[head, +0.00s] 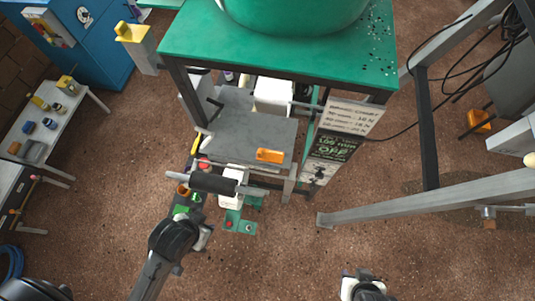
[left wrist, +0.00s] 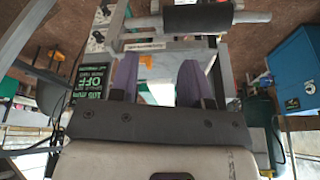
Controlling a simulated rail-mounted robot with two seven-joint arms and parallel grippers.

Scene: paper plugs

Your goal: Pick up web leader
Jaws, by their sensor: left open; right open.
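I cannot tell for sure which piece is the web leader. An orange tab (head: 270,155) lies on the grey shelf (head: 245,135) under the green table, near its front edge; an orange patch also shows beyond my fingers in the left wrist view (left wrist: 146,58). My left gripper (left wrist: 158,68) is open in the left wrist view, its two purple-grey fingers apart with nothing visible held between them. In the head view its arm reaches in front of the machine, and its fingertips are hard to make out. My right gripper (head: 362,280) is open at the bottom edge, away from the machine.
A dark roller (head: 213,183) sits in front of the shelf, close to my left arm. A sign board (head: 335,140) stands right of the shelf. The green table (head: 215,45) overhangs it. A grey metal frame (head: 420,205) is at right. The floor (head: 275,255) between my arms is clear.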

